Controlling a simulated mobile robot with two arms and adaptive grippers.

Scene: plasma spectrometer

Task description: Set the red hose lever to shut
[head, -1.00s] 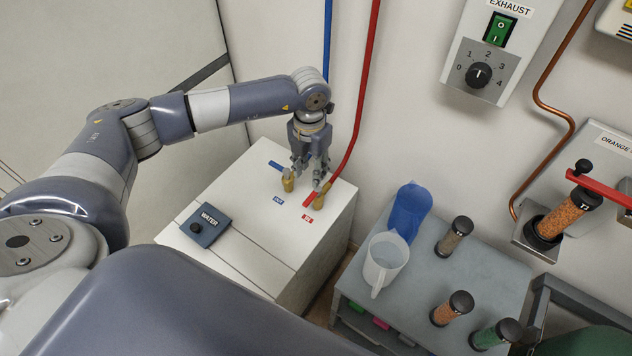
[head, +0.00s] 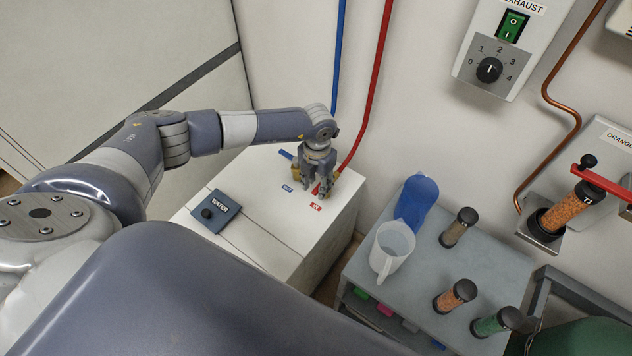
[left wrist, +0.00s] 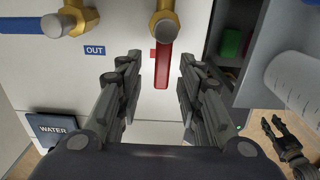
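The red lever (left wrist: 162,68) sits on a brass valve (left wrist: 165,22) on top of the white cabinet (head: 262,172). In the left wrist view it points straight down the picture, in line with the brass body. In the head view only a bit of red shows by the fingers. My left gripper (left wrist: 161,62) is open, pointing down over the valve, one finger on each side of the lever. Gaps show on both sides, and nothing is gripped. My right gripper (left wrist: 275,124) shows small at the lower right of the left wrist view, its fingers apart.
A blue lever (left wrist: 25,25) on a second brass valve (left wrist: 76,17) points left, crosswise. A blue OUT label (left wrist: 95,50) lies nearby. The red hose (head: 376,80) and blue hose (head: 338,60) run up the wall. A WATER switch box (head: 215,212) and a jug (head: 391,248) stand nearby.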

